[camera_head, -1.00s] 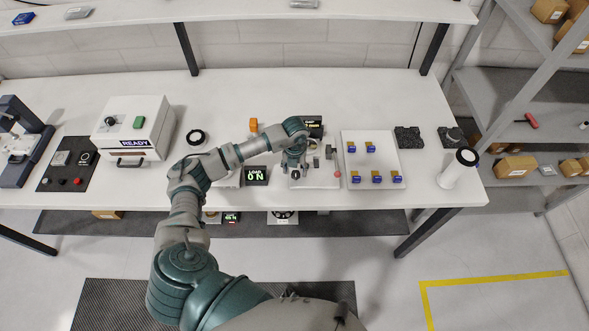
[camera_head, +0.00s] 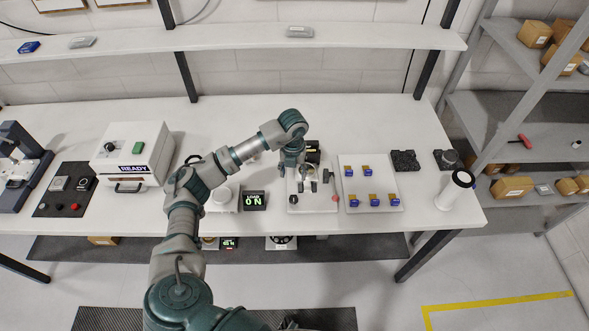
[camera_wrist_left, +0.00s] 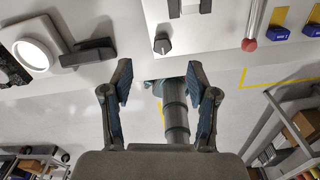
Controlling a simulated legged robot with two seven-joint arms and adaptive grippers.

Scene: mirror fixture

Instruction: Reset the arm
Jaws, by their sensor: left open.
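My left arm reaches over the white bench (camera_head: 240,115). My left gripper (camera_head: 313,182) hangs above a small white fixture (camera_head: 312,203) with a black knob and a red knob. In the left wrist view the gripper (camera_wrist_left: 159,78) has its two fingers spread, with nothing between them. Behind the fingers that view shows floor and the bench's front edge. The black knob (camera_wrist_left: 162,45) and red knob (camera_wrist_left: 249,44) lie beyond the fingertips. My right gripper is in neither view.
A display reading "0 N" (camera_head: 254,201) stands left of the fixture. A white tray (camera_head: 349,163) with several blue-and-yellow parts lies to the right, near a white cylinder (camera_head: 450,195). A white "READY" box (camera_head: 133,155) stands left. Shelving (camera_head: 520,105) is at right.

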